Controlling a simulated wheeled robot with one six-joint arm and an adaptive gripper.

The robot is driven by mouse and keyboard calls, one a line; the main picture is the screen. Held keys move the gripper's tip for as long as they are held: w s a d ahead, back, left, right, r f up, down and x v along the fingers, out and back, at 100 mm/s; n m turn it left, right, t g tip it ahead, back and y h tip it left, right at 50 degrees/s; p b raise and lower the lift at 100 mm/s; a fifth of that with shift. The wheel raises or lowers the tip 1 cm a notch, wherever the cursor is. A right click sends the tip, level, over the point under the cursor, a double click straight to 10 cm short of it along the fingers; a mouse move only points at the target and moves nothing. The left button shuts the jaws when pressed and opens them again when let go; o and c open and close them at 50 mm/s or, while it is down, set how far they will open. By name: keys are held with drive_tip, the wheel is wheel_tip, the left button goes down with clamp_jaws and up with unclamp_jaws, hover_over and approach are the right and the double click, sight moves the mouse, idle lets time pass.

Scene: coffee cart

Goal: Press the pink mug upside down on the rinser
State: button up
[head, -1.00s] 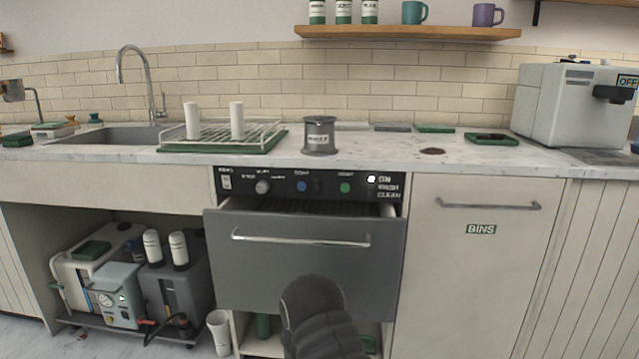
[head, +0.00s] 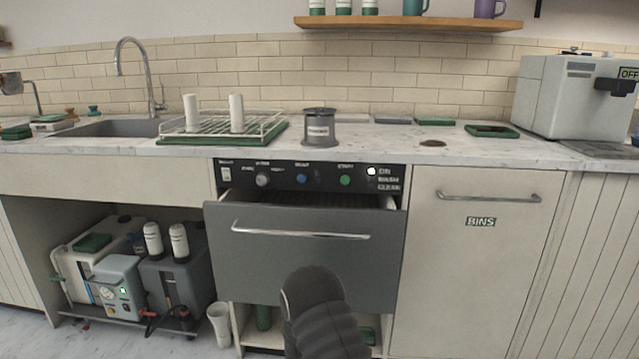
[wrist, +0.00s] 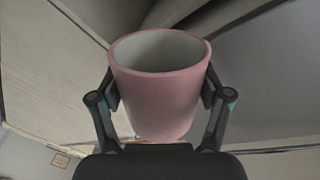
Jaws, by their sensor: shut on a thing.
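The pink mug (wrist: 158,100) is in my gripper (wrist: 160,92) in the wrist view. One finger presses on each side of its wall. I cannot tell from this view how the mug is tilted in the room. The head view shows part of my arm low in front of the dishwasher drawer, but neither the mug nor the gripper. I cannot pick out the rinser with certainty in any view.
A grey labelled canister (head: 320,131) and a green-based drying rack (head: 222,133) stand on the counter. The sink (head: 118,128) is left, a grey machine (head: 575,97) right. The dishwasher drawer (head: 300,262) juts out below. A dark green-edged tray (head: 491,131) lies right of centre.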

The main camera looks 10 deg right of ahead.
drive_tip(key=shift+n, duration=0.9)
drive_tip(key=shift+m+b, duration=1.4)
drive_tip(key=shift+m, duration=1.7)
drive_tip(key=shift+m+b, duration=1.65)
drive_tip(key=shift+m, duration=1.35)
